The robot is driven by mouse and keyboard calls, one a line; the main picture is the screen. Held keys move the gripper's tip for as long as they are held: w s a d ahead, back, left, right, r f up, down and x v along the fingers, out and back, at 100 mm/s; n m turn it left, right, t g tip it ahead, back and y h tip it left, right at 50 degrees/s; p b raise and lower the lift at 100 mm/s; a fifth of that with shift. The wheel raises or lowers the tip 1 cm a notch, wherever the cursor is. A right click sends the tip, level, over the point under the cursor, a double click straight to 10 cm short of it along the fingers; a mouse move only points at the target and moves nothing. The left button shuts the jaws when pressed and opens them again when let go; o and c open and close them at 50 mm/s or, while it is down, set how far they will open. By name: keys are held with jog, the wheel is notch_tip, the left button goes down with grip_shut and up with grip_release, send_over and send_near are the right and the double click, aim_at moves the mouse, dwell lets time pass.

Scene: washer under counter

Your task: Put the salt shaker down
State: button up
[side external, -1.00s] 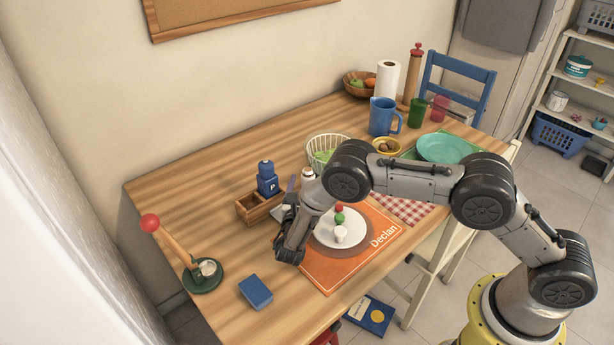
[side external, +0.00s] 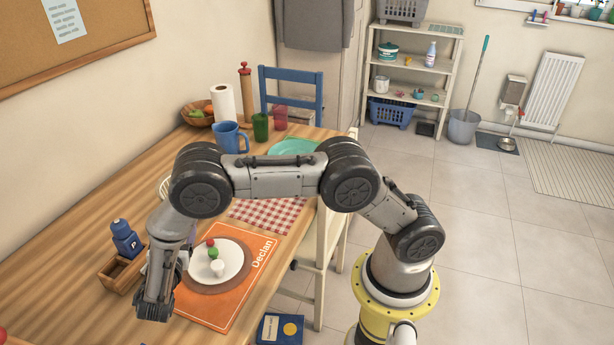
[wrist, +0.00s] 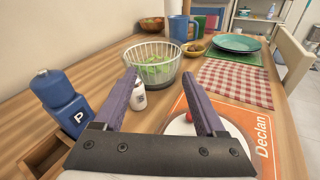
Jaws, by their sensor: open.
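A small white shaker (wrist: 138,97) with a dark mark on its front, which looks like the salt shaker, stands upright on the table in the wrist view. It shows just right of my left finger, apart from the right finger. My gripper (wrist: 160,76) is open, its two purple fingers spread wide with nothing clamped between them. In the side view my gripper (side external: 155,300) hangs low over the table, left of the orange placemat (side external: 213,308). The shaker is hidden behind my arm there.
A wire basket (wrist: 152,64) with greens is just behind the shaker. A white plate (side external: 232,250) with small food pieces lies on the placemat. A checked cloth (side external: 268,214) is beyond.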

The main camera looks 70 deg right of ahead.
jog(key=s+d+r+m+g+y, duration=0.35)
jog(key=s+d+r+m, duration=0.2)
jog(key=s+r, duration=0.25)
jog(key=s+d+r+m+g+y, duration=0.3)
jog(key=s+d+r+m+g, duration=0.1)
jog(key=s+r+m, duration=0.35)
jog(key=s+a+r+m+t+y, duration=0.2)
jog(key=s+m+y, duration=0.2)
jog(key=s, duration=0.4)
jog(key=s+a+r+m+t+y, duration=0.3)
jog(key=s+m+y, duration=0.1)
jog(key=s, duration=0.5)
jog(key=shift+m, duration=0.5)
jog(key=shift+a, duration=0.1)
jog(key=shift+o, duration=1.2)
